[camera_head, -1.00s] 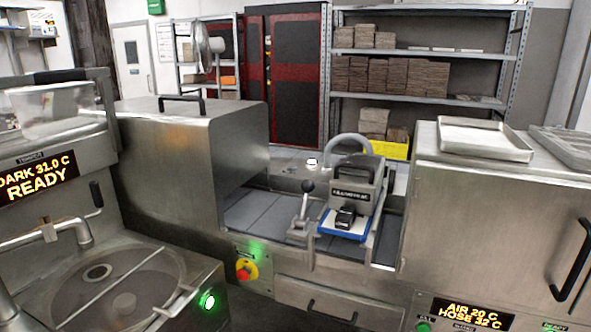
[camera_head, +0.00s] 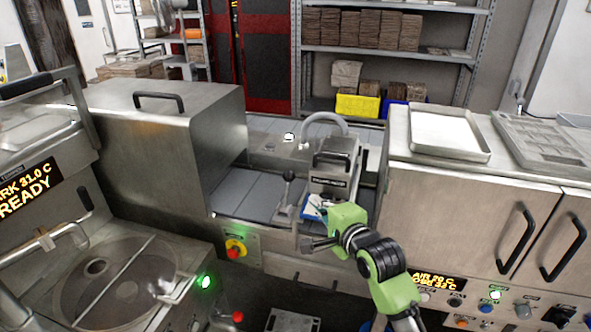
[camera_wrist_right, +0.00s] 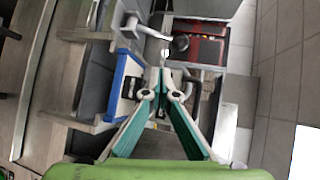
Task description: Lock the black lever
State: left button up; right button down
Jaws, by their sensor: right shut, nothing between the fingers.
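A grey machine head (camera_head: 334,175) with a black handle stands on the line's metal bed. At its foot is a blue-edged plate (camera_head: 309,212), which also shows in the wrist view (camera_wrist_right: 122,88) with a small black piece (camera_wrist_right: 131,88) on it. A grey lever with a black knob (camera_head: 288,175) stands upright just left of the head; a dark ball knob (camera_wrist_right: 181,43) shows in the wrist view. My right gripper (camera_head: 321,210) is shut and empty in front of the plate. Its teal fingers (camera_wrist_right: 162,75) meet beside the blue edge. My arm hides part of the plate.
A metal hood (camera_head: 170,130) stands left of the bed. A cabinet (camera_head: 480,215) with trays on top stands to the right. A red stop button (camera_head: 235,249) sits on the front panel. A round bowl machine (camera_head: 115,290) is at lower left.

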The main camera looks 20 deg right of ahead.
aim_at(287, 191)
jog(key=shift+w+d+r+m+t, duration=0.2)
jog(key=shift+w+r+m, duration=0.15)
jog(key=shift+r, duration=0.25)
jog(key=shift+w+d+r+m+t, duration=0.1)
jog(key=shift+w+r+m+t, duration=0.2)
jog(key=shift+r, duration=0.25)
jog(key=shift+w, duration=0.1)
jog(key=w+p, duration=0.1)
jog(key=w, duration=0.1)
jog(key=w+f+p, duration=0.1)
jog(key=w, duration=0.2)
jog(key=w+p, duration=0.1)
jog(key=w, duration=0.2)
jog(key=shift+w+a+f, duration=0.2)
jog(key=shift+a, duration=0.1)
jog(key=shift+w+f+p, duration=0.25)
jog(key=shift+w+p, duration=0.05)
jog(key=shift+w, duration=0.4)
jog(key=shift+a, duration=0.1)
